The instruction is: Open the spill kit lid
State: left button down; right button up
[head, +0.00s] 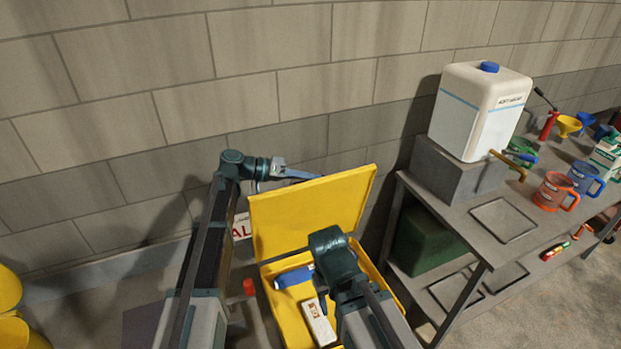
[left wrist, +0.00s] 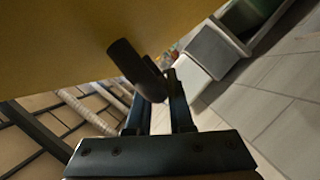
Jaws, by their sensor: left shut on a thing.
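The yellow spill kit (head: 285,317) stands on the floor with its lid (head: 315,212) swung up, leaning back toward the wall. Inside the box lie a blue roll (head: 294,277) and a white packet (head: 318,322). My left gripper (head: 300,174) is at the lid's upper edge, behind it. In the left wrist view the left fingers (left wrist: 163,86) are shut on a dark handle (left wrist: 133,66) on the yellow lid (left wrist: 80,40). My right arm is in front of the box and hides part of its inside; its fingers do not show.
A metal bench (head: 455,215) stands to the right, carrying a white jerrycan (head: 478,110) on a grey block, an orange mug (head: 553,192) and a blue mug (head: 585,178). A block wall (head: 180,120) is close behind the kit. Yellow containers (head: 12,300) are at far left.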

pick_arm(q)
jog(key=w+a+n+b, duration=0.1)
jog(key=w+a, duration=0.2)
jog(key=w, duration=0.4)
jog(key=shift+f+g, duration=0.3)
jog(key=shift+w, duration=0.1)
jog(key=c, duration=0.8)
grip_release()
jog(key=p+v, duration=0.3)
jog(key=v, duration=1)
jog(key=shift+a+f, duration=0.15)
jog(key=shift+a, duration=0.3)
